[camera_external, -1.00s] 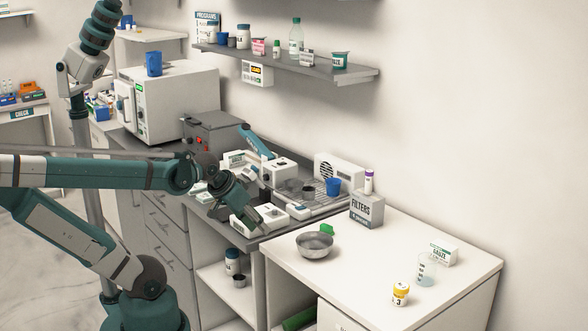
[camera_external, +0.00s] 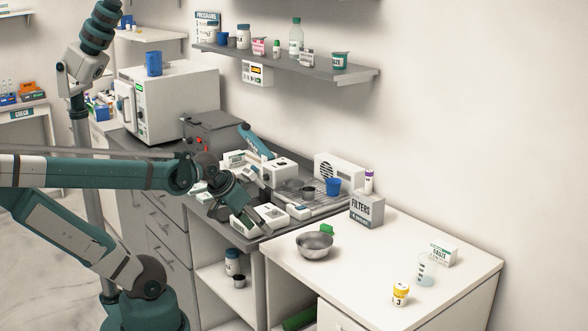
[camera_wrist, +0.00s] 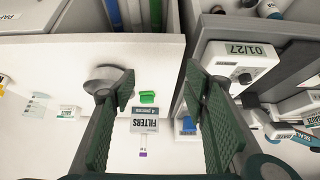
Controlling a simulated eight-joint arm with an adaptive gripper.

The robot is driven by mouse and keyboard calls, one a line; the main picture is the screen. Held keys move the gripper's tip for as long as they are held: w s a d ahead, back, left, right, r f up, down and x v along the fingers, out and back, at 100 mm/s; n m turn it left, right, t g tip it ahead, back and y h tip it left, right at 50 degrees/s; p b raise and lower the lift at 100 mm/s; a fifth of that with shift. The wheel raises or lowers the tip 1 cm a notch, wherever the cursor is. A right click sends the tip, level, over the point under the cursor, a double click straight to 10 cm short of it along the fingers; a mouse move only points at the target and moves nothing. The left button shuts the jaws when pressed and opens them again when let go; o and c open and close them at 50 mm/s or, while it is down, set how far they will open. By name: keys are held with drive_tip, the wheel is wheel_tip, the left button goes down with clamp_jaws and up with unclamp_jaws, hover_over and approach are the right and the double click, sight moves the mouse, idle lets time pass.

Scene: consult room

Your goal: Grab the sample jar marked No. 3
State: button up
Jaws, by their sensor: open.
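The sample jar (camera_external: 400,293) has a yellow lid and a pale label with a 3. It stands upright near the front right of the white counter (camera_external: 455,290). In the wrist view a small yellow-and-white thing near the left edge may be this jar. My gripper (camera_external: 258,222) is over the instrument area left of the white counter, well away from the jar. In the wrist view my gripper (camera_wrist: 165,92) has its two green pads wide apart with nothing between them that it holds.
On the white counter stand a metal bowl (camera_external: 314,244), a green item (camera_external: 327,229), a FILTERS box (camera_external: 366,210), a clear beaker (camera_external: 427,268) and a gauze box (camera_external: 443,254). White instruments and a blue cup (camera_external: 333,186) crowd the grey bench. Counter space around the jar's left is clear.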

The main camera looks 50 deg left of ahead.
drive_tip(key=shift+r, duration=0.1)
drive_tip(key=w+d+r+m+g+h+p, duration=0.1)
drive_tip(key=w+d+r+m+h+p, duration=0.1)
drive_tip(key=w+d+r+m+p, duration=0.45)
drive_tip(key=m+g+h+p, duration=0.2)
drive_tip(key=m+g+p, duration=0.45)
drive_tip(key=p, duration=0.75)
hover_over(398, 284)
drive_tip(key=a, duration=0.3)
drive_tip(key=shift+m+t, duration=0.8)
drive_tip(key=shift+t, duration=0.05)
wheel_tip(398, 284, down, 6)
drive_tip(key=shift+s+d+r, duration=0.1)
drive_tip(key=shift+s+d, duration=0.05)
drive_tip(key=shift+s+d+f, duration=0.1)
drive_tip(key=shift+d+f, duration=0.2)
drive_tip(key=shift+d, duration=0.15)
drive_tip(key=shift+f, duration=0.15)
